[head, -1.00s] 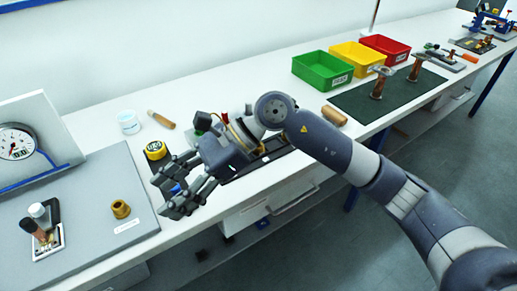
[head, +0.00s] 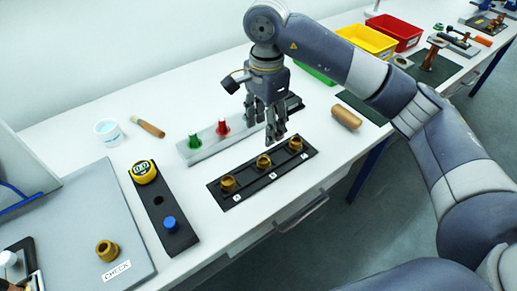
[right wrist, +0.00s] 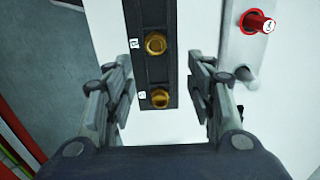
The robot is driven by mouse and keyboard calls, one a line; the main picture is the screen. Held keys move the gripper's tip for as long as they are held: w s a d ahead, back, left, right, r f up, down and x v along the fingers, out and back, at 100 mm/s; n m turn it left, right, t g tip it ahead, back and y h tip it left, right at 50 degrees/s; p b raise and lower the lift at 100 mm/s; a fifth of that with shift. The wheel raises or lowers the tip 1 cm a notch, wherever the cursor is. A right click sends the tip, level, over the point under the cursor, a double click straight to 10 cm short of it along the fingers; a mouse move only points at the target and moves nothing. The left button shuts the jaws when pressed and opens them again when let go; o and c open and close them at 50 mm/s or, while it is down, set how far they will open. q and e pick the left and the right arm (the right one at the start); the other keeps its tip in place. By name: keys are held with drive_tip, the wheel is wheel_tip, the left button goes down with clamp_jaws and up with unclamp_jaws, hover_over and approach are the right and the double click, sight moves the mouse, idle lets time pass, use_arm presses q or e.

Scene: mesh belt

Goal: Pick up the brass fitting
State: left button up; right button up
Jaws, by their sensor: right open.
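Three brass fittings stand in a row in a black rack (head: 245,179): left (head: 228,184), middle (head: 263,162) and right (head: 295,145). Another brass fitting (head: 107,250) stands on the grey plate marked CHECK. My right gripper (head: 275,138) is open and empty, pointing down above the rack near its right end. In the right wrist view its fingers (right wrist: 162,88) are spread to either side of the rack's end. The end fitting (right wrist: 160,98) appears between them, the middle one (right wrist: 156,43) farther up. My left gripper is not in view.
A grey panel (head: 207,144) with green and red buttons lies behind the rack. A black plate (head: 160,206) with a yellow gauge and blue knob is to the left. A wooden cylinder (head: 346,117) lies to the right. Coloured bins (head: 367,42) stand farther back.

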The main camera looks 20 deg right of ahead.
sight(264, 162)
drive_tip(key=f, duration=0.2)
drive_tip(key=s+f+p, duration=0.1)
drive_tip(key=f, duration=0.1)
drive_tip(key=shift+s+f, duration=0.1)
drive_tip(key=shift+f, duration=0.3)
drive_tip(key=shift+f+p, duration=0.35)
wheel_tip(264, 162, down, 3)
drive_tip(key=shift+a+f+p, duration=0.15)
drive_tip(key=shift+f+p, duration=0.05)
drive_tip(key=shift+p, duration=0.65)
drive_tip(key=shift+f, duration=0.6)
drive_tip(key=shift+c, duration=1.3)
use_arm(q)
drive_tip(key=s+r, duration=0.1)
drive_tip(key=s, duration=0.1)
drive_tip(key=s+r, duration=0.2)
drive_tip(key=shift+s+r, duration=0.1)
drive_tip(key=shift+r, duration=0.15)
use_arm(e)
clamp_jaws()
